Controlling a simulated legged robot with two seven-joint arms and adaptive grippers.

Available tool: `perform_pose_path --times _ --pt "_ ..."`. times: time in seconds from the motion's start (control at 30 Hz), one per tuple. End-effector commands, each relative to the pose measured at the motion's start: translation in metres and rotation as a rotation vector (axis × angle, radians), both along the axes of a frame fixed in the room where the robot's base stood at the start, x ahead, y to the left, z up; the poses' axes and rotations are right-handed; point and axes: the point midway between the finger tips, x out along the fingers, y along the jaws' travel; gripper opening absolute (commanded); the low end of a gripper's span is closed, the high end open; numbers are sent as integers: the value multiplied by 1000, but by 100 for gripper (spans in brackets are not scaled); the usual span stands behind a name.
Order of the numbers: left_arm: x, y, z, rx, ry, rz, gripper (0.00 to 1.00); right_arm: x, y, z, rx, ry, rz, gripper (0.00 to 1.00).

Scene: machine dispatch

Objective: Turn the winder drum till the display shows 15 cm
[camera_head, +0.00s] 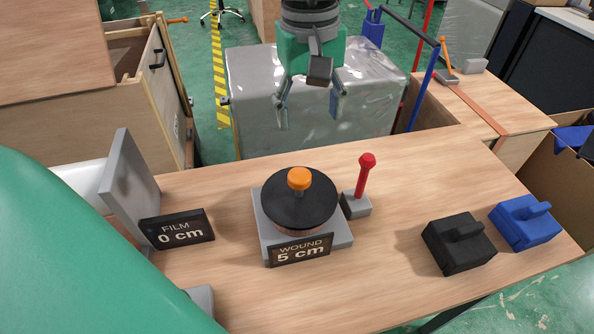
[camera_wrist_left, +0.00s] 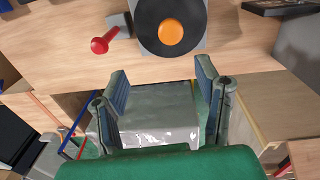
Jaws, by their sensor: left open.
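The winder drum (camera_head: 318,208) is a black disc with an orange knob (camera_head: 299,179) standing up from it, off the disc's middle in the head view. It sits on a grey base on the wooden table. The display (camera_head: 300,250) on the base's front reads "WOUND 5 cm". The left wrist view shows the drum (camera_wrist_left: 150,38) and orange knob (camera_wrist_left: 171,32) at the top. My left gripper (camera_head: 311,108) is open and empty, beyond the table's far edge from the drum, apart from the knob. My right gripper is in neither view.
A red-topped lever (camera_head: 363,175) stands right of the drum. A black block (camera_head: 458,244) and a blue block (camera_head: 525,222) lie right. The table's (camera_head: 400,200) middle right is clear.

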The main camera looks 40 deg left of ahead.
Motion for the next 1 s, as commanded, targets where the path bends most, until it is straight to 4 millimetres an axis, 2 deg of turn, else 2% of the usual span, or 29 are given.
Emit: perform_pose_path --times 0.13,0.23,0.7,0.83,1.0 --pt "-10 8 -5 18 41 -33 58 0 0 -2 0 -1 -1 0" --pt "-10 14 -19 14 43 -30 58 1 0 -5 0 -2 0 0" --pt "-10 13 -113 15 39 -29 58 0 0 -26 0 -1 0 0" --pt "-10 10 -128 15 38 -29 58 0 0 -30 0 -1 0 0" --pt "-10 13 -137 11 36 -28 58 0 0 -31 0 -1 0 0"
